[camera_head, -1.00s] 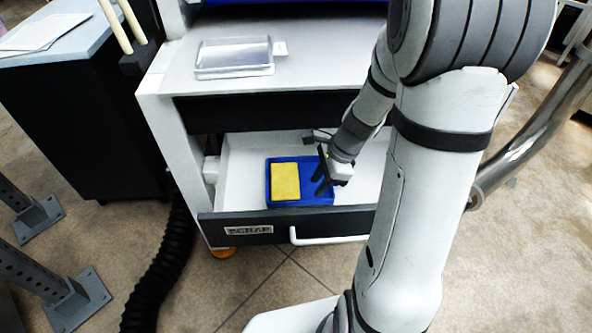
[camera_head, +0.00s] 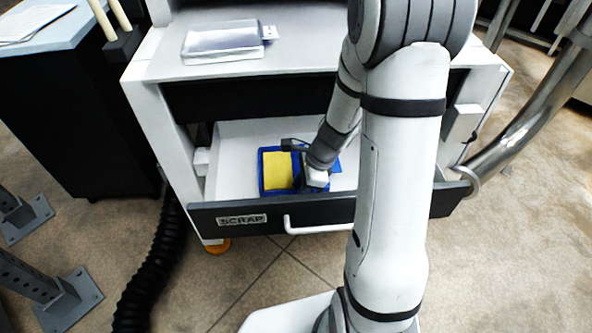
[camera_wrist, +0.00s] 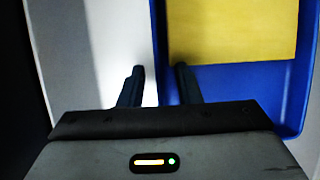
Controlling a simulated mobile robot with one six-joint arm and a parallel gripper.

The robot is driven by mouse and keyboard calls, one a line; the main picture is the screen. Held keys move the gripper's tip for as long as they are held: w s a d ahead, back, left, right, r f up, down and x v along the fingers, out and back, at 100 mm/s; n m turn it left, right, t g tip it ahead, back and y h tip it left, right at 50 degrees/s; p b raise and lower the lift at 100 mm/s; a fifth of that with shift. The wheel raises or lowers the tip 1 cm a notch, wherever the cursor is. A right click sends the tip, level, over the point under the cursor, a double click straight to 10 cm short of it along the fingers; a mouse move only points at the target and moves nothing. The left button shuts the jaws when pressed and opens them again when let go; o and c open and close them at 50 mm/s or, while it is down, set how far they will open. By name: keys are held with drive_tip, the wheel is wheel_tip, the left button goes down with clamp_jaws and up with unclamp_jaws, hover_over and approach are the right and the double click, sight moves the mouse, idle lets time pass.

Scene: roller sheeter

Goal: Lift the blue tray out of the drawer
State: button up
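The blue tray (camera_head: 264,184) lies in the open drawer, with a yellow block (camera_head: 278,170) in it. In the wrist view the blue tray (camera_wrist: 230,90) fills the right side, with the yellow block (camera_wrist: 232,30) towards the top. My gripper (camera_wrist: 160,72) is open. Its fingers stand on either side of the tray's wall, one over the white drawer floor and one on the tray's inner side, with a small gap at each. In the head view my gripper (camera_head: 316,180) is at the tray's right part and hides some of it; its fingertips are not clear there.
The drawer's dark front (camera_head: 385,208), labelled SCRAP, has a white handle (camera_head: 320,229). The white drawer floor (camera_head: 228,165) is bare left of the tray. A clear tray (camera_head: 223,42) sits on the white cabinet top above. A dark hose (camera_head: 158,270) runs down at the left.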

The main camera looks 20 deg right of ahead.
clamp_jaws()
idle(0.6)
